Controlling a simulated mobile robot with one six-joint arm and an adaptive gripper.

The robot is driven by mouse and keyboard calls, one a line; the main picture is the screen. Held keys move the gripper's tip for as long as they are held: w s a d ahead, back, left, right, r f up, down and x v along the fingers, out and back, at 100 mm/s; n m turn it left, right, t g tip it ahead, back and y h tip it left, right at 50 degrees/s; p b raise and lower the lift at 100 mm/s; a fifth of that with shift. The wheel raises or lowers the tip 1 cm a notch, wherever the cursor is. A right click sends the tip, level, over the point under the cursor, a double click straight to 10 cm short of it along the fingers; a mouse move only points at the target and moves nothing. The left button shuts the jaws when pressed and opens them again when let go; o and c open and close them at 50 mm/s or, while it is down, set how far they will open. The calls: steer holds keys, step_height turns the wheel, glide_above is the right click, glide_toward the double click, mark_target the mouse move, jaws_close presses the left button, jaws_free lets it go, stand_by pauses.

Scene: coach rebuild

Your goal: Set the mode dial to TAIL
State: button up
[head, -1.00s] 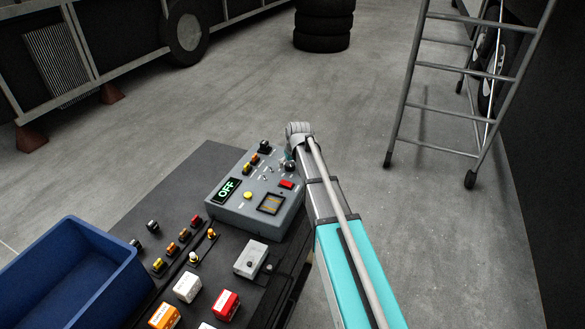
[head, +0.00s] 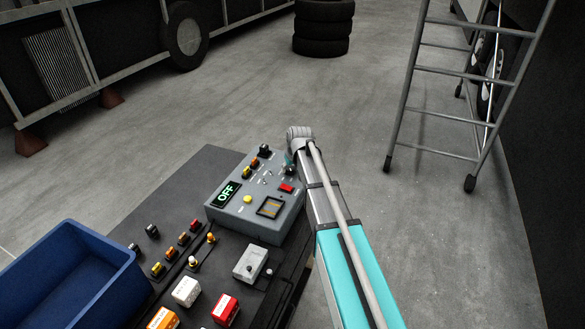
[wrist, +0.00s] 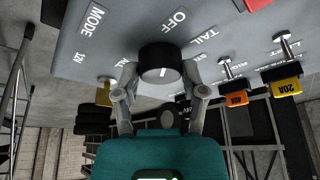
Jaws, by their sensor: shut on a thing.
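The black mode dial (wrist: 160,62) sits on the grey panel (wrist: 125,30) in the wrist view, with a white pointer line on its face. The panel around it carries the words MODE, 12V, OFF and TAIL, with TAIL to the right of the dial. My gripper (wrist: 160,84) has a finger on each side of the dial and is shut on it. My arm hides much of the dial area there.
An orange fuse (wrist: 237,98) and a yellow 20A fuse (wrist: 285,88) are right of the dial, near metal toggles (wrist: 225,70). A blue bin (head: 70,275), loose fuses and boxes share the dark bench (head: 190,175). A ladder (head: 440,110) stands at right.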

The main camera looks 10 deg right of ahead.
steer(key=shift+m+h, duration=0.3)
steer(key=shift+a+m, duration=0.1)
steer(key=shift+m, duration=0.5)
steer(key=m+h, duration=0.2)
steer(key=m, duration=0.2)
steer(key=shift+m, duration=0.3)
steer(key=shift+m+g+h, duration=0.4)
steer(key=shift+m+h, duration=0.3)
steer(key=shift+m, duration=1)
